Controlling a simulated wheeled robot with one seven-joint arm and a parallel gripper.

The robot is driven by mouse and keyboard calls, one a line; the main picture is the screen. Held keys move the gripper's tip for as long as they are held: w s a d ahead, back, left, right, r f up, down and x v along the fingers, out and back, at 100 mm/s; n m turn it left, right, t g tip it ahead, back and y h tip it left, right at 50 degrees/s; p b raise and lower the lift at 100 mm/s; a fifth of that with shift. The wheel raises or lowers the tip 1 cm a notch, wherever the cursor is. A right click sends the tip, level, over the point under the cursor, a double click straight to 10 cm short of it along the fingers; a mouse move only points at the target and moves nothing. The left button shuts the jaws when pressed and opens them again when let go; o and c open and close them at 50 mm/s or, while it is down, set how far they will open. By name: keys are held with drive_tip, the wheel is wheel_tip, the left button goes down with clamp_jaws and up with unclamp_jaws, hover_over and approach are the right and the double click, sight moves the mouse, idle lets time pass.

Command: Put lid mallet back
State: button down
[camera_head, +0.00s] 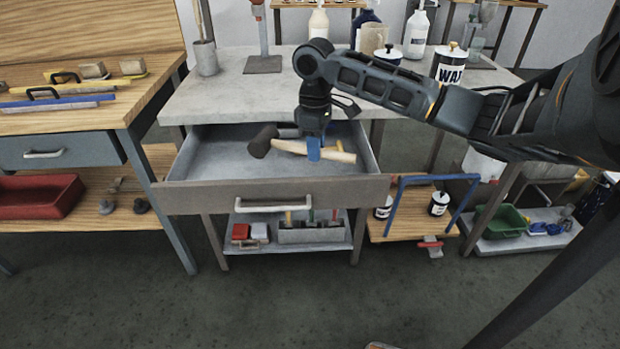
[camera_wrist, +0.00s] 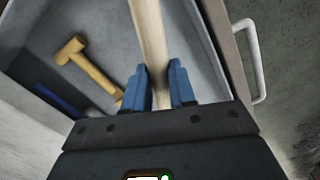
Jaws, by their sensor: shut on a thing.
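A mallet with a black head (camera_head: 261,140) and a pale wooden handle (camera_head: 288,147) is in my gripper (camera_head: 314,150). The blue fingers (camera_wrist: 162,88) are shut on the handle (camera_wrist: 150,40), one on each side. The mallet lies roughly level across the open drawer (camera_head: 272,194), head to the left. I cannot tell whether it touches the drawer floor. The black head is out of the wrist view.
The grey worktop (camera_head: 225,95) stands behind the drawer. A WAX tin (camera_head: 449,65) and bottles stand there. A wooden bench (camera_head: 90,65) is at left.

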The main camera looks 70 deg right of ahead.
drive_tip(key=shift+f, duration=3.55)
drive_tip(key=c, duration=0.9)
unclamp_jaws()
drive_tip(key=shift+c, duration=0.2)
